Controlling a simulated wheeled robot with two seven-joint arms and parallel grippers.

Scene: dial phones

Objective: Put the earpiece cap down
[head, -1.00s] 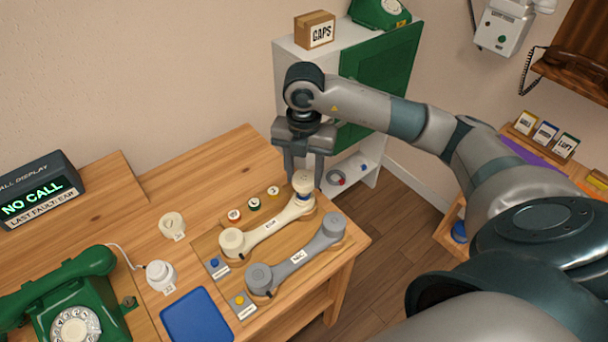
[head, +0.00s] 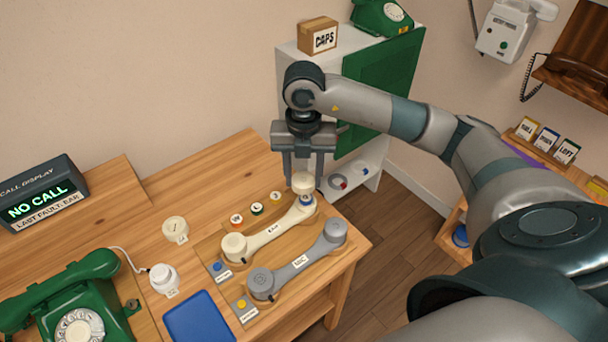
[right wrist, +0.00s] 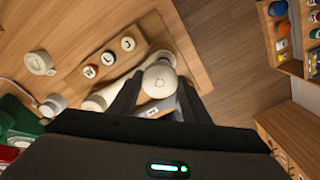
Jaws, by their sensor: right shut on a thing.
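My right gripper (head: 303,176) is shut on the cream earpiece cap (head: 303,183), fingers on either side of it. The cap is over the far end of the cream handset (head: 270,234), with a blue part (head: 306,199) showing just beneath it. I cannot tell whether it rests on that end or is slightly above it. The right wrist view also shows the cap (right wrist: 159,80) between the fingers. A grey handset (head: 299,262) lies beside the cream one on the wooden board. My left gripper is not in view.
Several small round coloured parts (head: 257,209) sit behind the cream handset. A cream ring-shaped piece (head: 175,229), white round part (head: 163,278), blue mat (head: 201,318) and green phone (head: 75,300) are to the left. A cabinet (head: 375,95) stands behind my gripper.

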